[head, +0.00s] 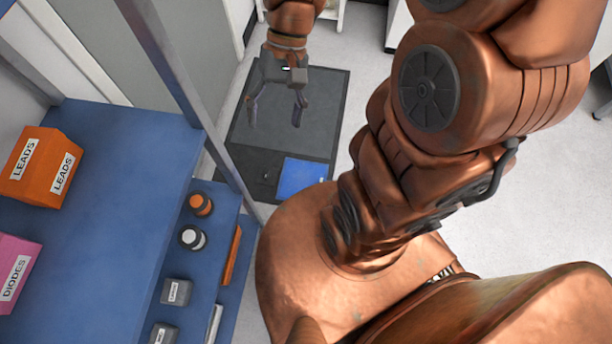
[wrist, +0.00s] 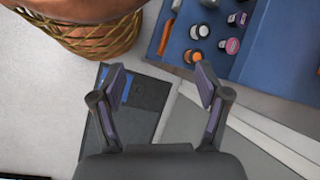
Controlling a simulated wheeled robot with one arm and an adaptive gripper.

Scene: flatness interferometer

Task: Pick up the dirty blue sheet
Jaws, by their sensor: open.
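A flat blue sheet (head: 301,177) lies on the near right part of a dark mat (head: 320,112) on the floor in the head view. Any dirt on it is too small to make out. In the wrist view a strip of the blue sheet (wrist: 128,87) shows beside the left finger, which hides part of it. My gripper (head: 274,121) is open and empty above the mat, farther back and left of the sheet. In the wrist view my gripper (wrist: 161,72) has its fingers spread wide, with nothing between them.
A blue shelf unit (head: 115,165) with metal posts stands at left, holding an orange LEADS box (head: 38,165), a pink DIODES box (head: 14,270) and, lower down, an orange-capped jar (head: 201,205) and small grey boxes (head: 176,292). Pale floor (head: 540,190) is clear at right.

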